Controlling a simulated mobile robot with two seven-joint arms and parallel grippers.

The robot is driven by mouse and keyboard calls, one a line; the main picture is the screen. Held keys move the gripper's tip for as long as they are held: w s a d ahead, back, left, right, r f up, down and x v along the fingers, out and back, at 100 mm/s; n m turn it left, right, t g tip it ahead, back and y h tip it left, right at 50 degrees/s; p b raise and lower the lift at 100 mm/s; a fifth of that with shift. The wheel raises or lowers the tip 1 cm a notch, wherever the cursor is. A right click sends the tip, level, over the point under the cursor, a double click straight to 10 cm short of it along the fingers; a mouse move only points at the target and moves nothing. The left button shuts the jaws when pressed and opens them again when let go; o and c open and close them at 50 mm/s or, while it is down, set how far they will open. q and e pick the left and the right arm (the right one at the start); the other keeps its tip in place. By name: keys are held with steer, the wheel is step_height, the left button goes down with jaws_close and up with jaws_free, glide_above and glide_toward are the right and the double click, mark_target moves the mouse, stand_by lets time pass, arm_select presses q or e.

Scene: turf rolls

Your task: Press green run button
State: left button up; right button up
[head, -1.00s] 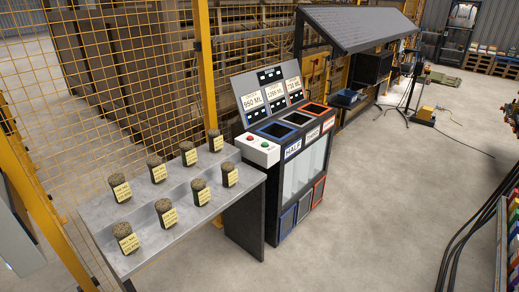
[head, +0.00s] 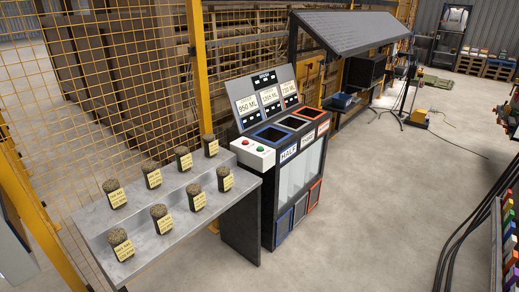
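A white control box (head: 252,155) sits at the left front corner of the dispenser machine, beside the grey table. On its top are a green button (head: 261,149) on the right and a red button (head: 245,142) on the left. Nothing touches either button. Neither of my grippers is in view.
The machine has three framed openings (head: 270,134) and a sloped panel (head: 266,96) with volume displays. The grey stepped table (head: 150,243) holds several small labelled turf rolls (head: 161,218). A yellow mesh fence (head: 80,110) stands behind. The concrete floor (head: 385,200) to the right is mostly clear.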

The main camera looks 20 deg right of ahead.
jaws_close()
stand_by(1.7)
